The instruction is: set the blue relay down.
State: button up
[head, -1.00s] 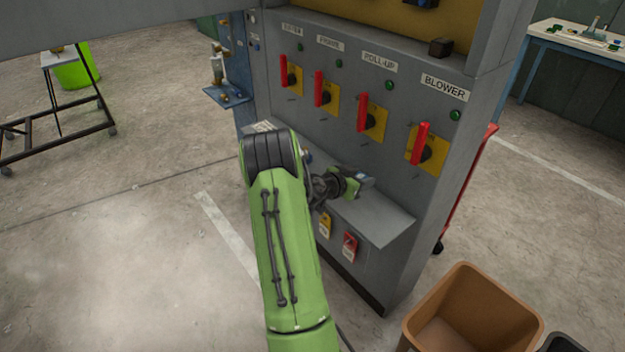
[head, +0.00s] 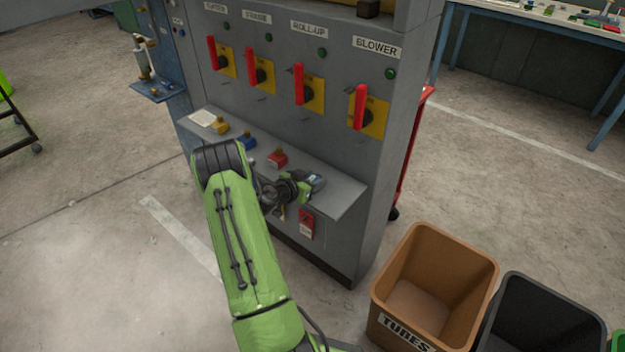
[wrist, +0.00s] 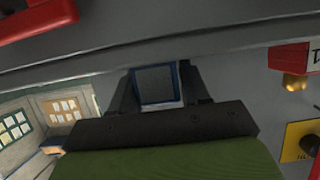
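My gripper (head: 312,182) is over the right part of the grey panel's sloping shelf (head: 343,196). In the wrist view, its dark fingers (wrist: 160,88) stand on both sides of a small grey block with blue edges, which I take for the blue relay (wrist: 157,86). The fingers look shut on it. In the head view the relay (head: 317,179) shows as a small blue-grey patch at the gripper's tip. I cannot tell whether it touches the shelf.
Yellow (head: 219,126), blue (head: 246,143) and red (head: 278,159) padlock-like pieces sit on the shelf. A red tag (head: 307,225) hangs below it. Red switch handles (head: 361,106) stick out above. A brown TUBES bin (head: 438,245) and a black bin (head: 545,315) stand at right.

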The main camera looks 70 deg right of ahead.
jog(key=o, duration=0.3)
jog(key=shift+o, duration=0.2)
jog(key=shift+r, duration=0.15)
jog(key=p+v, duration=0.2)
jog(key=v, duration=1)
jog(key=w+a+r+n+t+y, duration=0.35)
jog(key=w+a+r, duration=0.2)
jog(key=a, duration=0.45)
jog(key=w+a+r+n+t+y, duration=0.3)
jog(key=w+a+r+n+t, duration=0.15)
jog(key=a+r, duration=0.4)
jog(key=s+a+r+n+t+y, duration=0.1)
jog(key=s+a+r+n+y, duration=0.1)
jog(key=a+n, duration=0.3)
jog(key=s+a+r+n+t+y, duration=0.1)
jog(key=s+a+n, duration=0.3)
jog(key=a, duration=0.7)
jog(key=s+a+r+n+t+y, duration=0.1)
jog(key=s+a+r+n+y, duration=0.1)
jog(key=a+n, duration=0.3)
jog(key=s+a+y, duration=0.1)
jog(key=a, duration=0.2)
jog(key=shift+r+n, duration=0.3)
jog(key=shift+r, duration=0.05)
